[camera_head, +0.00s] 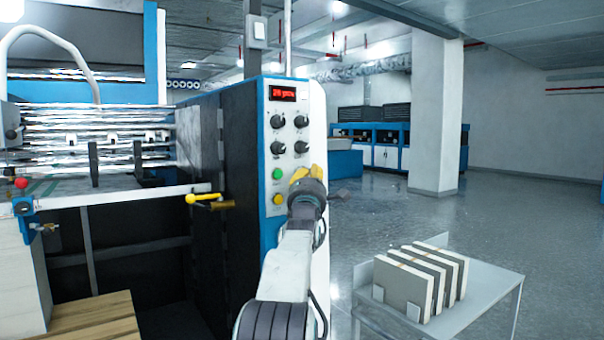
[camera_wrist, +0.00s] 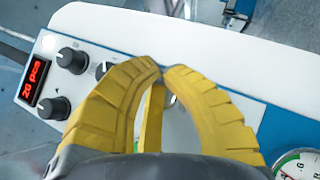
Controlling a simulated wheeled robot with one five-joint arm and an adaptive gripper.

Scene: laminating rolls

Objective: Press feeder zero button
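The white control panel (camera_head: 291,130) on the machine carries a red display (camera_head: 283,94), several black knobs, a green button (camera_head: 277,174) and a yellow button (camera_head: 278,199). Their labels are too small to read, so I cannot tell which is feeder zero. My gripper (camera_head: 308,172) is in front of the panel, just right of the green button. In the wrist view my yellow fingers (camera_wrist: 162,69) meet at their tips and hold nothing. They cover part of the panel (camera_wrist: 120,30); neither button is clearly visible there. I cannot tell whether the tips touch the panel.
A yellow-handled lever (camera_head: 203,198) sticks out left of the panel. A small table (camera_head: 470,322) with several upright blocks (camera_head: 425,278) stands at the right. A pillar (camera_head: 435,110) stands behind, with open floor around it. A round gauge (camera_wrist: 298,165) shows in the wrist view.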

